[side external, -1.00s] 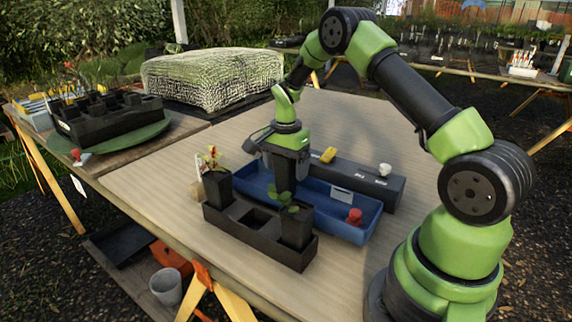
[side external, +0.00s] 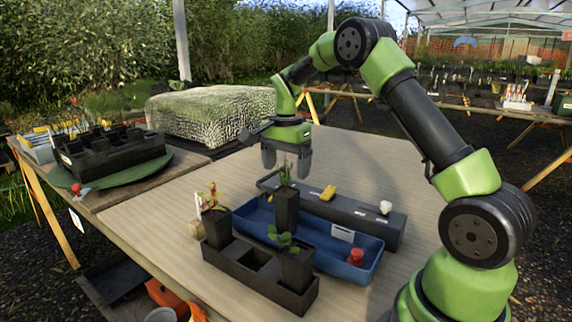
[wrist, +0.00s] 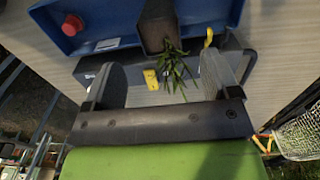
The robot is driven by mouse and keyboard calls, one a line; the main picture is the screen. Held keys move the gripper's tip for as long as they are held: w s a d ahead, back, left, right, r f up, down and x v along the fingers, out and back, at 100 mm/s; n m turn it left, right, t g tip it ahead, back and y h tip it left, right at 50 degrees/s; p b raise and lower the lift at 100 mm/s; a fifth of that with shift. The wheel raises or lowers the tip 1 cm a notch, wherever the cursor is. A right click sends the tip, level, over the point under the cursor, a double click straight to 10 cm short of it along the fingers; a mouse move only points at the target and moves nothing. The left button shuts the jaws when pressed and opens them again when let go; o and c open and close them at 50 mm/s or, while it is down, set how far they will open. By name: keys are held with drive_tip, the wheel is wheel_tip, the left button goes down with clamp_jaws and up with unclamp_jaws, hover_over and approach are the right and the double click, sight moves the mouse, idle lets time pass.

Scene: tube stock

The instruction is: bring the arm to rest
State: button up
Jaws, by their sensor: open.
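My gripper (side external: 286,172) is open and empty, raised above the blue tray (side external: 362,272). Its two fingers are spread apart in the wrist view (wrist: 165,72). Just below it a tall black tube pot (side external: 286,212) with a spiky green plant (side external: 286,172) stands upright in the tray. The pot and plant also show beyond the fingers in the wrist view (wrist: 156,22). Nothing is held between the fingers.
A black rack (side external: 262,283) in front holds a pot with a reddish plant (side external: 217,228) and a leafy pot (side external: 297,270), with an empty cell between. A long dark box (side external: 365,222) carries a yellow item (side external: 328,193). A red knob (side external: 356,256) sits in the tray.

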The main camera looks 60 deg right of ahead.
drive_tip(key=s+a+r+n+t, duration=0.4)
drive_tip(key=s+a+r+n, duration=0.35)
drive_tip(key=a+r, duration=0.45)
drive_tip(key=s+a+n+t+y, duration=0.1)
drive_tip(key=s+a+n, duration=0.1)
drive_tip(key=s, duration=0.5)
drive_tip(key=s+a+n+t+y, duration=0.1)
drive_tip(key=s+a+n+t, duration=0.1)
drive_tip(key=s, duration=0.4)
drive_tip(key=shift+s+a+r+n, duration=0.4)
drive_tip(key=shift+a+n, duration=0.25)
drive_tip(key=shift+n, duration=0.6)
